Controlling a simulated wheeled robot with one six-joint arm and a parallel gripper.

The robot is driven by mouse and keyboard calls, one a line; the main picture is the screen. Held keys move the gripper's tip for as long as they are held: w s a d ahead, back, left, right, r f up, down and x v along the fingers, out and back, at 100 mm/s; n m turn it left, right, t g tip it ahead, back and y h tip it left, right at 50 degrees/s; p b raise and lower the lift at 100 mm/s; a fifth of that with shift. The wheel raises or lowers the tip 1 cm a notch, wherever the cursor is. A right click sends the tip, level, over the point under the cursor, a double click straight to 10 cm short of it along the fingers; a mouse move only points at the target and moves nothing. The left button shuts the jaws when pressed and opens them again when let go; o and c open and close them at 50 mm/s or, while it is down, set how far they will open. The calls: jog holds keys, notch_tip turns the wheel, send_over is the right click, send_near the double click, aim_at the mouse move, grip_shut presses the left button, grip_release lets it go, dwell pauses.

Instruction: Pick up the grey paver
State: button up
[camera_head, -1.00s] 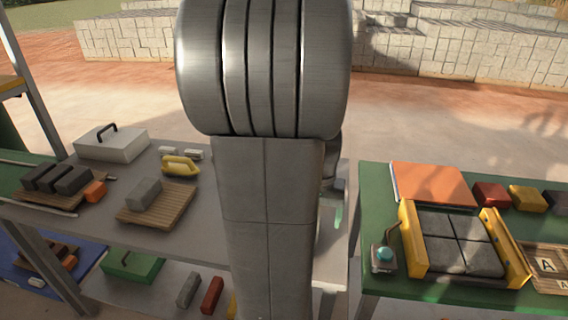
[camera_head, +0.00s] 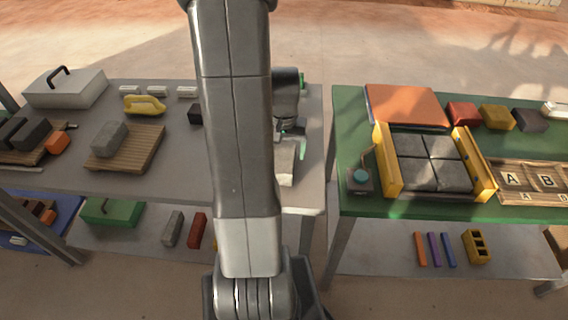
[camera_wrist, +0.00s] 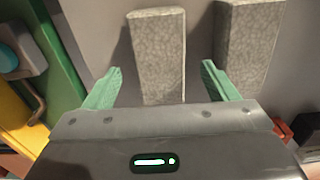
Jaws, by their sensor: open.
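My gripper (camera_wrist: 160,85) is open in the wrist view, its two green fingers spread. A grey speckled block, a paver (camera_wrist: 157,50), lies on the grey table between and beyond the fingertips, with a gap on both sides. A second similar grey block (camera_wrist: 250,45) lies to its right, past the right finger. In the head view my gripper (camera_head: 292,135) is over the right end of the grey table, partly behind my arm. A pale block (camera_head: 285,165) shows below it. My arm hides the second block there. Another grey block (camera_head: 109,139) rests on a slatted wooden board at the left.
A green table (camera_head: 350,205) stands to the right across a narrow gap. It bears a yellow-sided press (camera_head: 386,165) with dark slabs and a teal button (camera_head: 361,177). A yellow handled tool (camera_head: 144,105) and a white lidded box (camera_head: 66,90) are on the grey table.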

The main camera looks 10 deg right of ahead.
aim_at(284, 158)
jog(key=shift+w+f, duration=0.15)
jog(key=shift+f, duration=2.15)
jog(key=shift+c, duration=0.4)
jog(key=shift+r, duration=0.1)
jog(key=c, duration=1.6)
